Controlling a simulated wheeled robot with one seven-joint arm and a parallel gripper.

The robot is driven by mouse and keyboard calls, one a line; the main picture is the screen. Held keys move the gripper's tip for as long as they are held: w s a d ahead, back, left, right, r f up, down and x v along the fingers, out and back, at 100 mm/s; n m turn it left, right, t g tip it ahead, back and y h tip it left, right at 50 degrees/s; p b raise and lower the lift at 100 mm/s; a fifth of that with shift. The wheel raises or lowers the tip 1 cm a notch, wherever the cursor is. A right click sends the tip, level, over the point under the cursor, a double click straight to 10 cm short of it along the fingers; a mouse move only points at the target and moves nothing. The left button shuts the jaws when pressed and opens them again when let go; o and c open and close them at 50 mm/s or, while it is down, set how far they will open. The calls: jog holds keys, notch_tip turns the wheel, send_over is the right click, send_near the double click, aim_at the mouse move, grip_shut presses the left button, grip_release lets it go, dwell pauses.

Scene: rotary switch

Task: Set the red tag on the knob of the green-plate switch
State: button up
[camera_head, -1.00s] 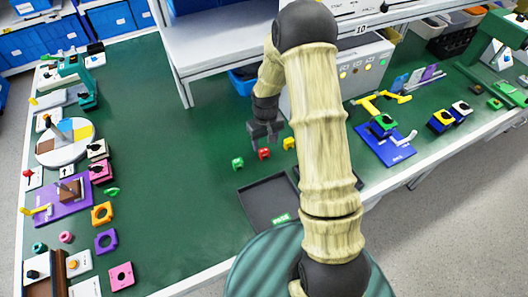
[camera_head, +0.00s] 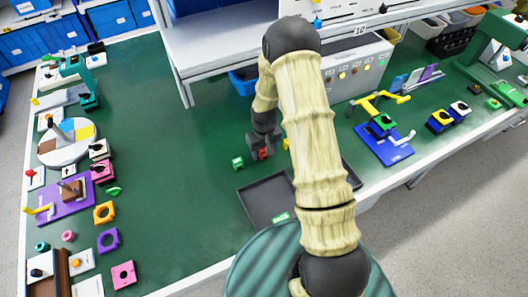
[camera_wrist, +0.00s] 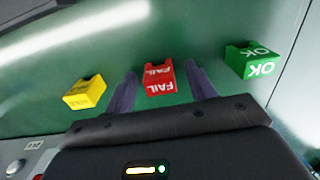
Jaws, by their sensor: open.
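The red tag (camera_wrist: 159,80), marked FAIL, stands on the green table. In the wrist view it sits between the fingertips of my gripper (camera_wrist: 163,82), which is open with a gap on each side of the tag. In the head view my gripper (camera_head: 262,150) is low over the table and partly hides the red tag (camera_head: 264,155). A green-topped block (camera_head: 383,122) with a dark part stands by the blue plate at right. It may be the green-plate switch, but its knob is too small to make out.
A green OK tag (camera_wrist: 258,60) and a yellow tag (camera_wrist: 85,92) stand on either side of the red one. A dark tray (camera_head: 270,199) lies nearer. A grey cabinet (camera_head: 355,72) stands behind my arm.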

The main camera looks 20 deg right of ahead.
aim_at(264, 150)
dwell(0.3)
jog(key=c, duration=1)
notch_tip(264, 150, up, 10)
jog(key=shift+b, duration=0.55)
jog(key=shift+f, duration=0.1)
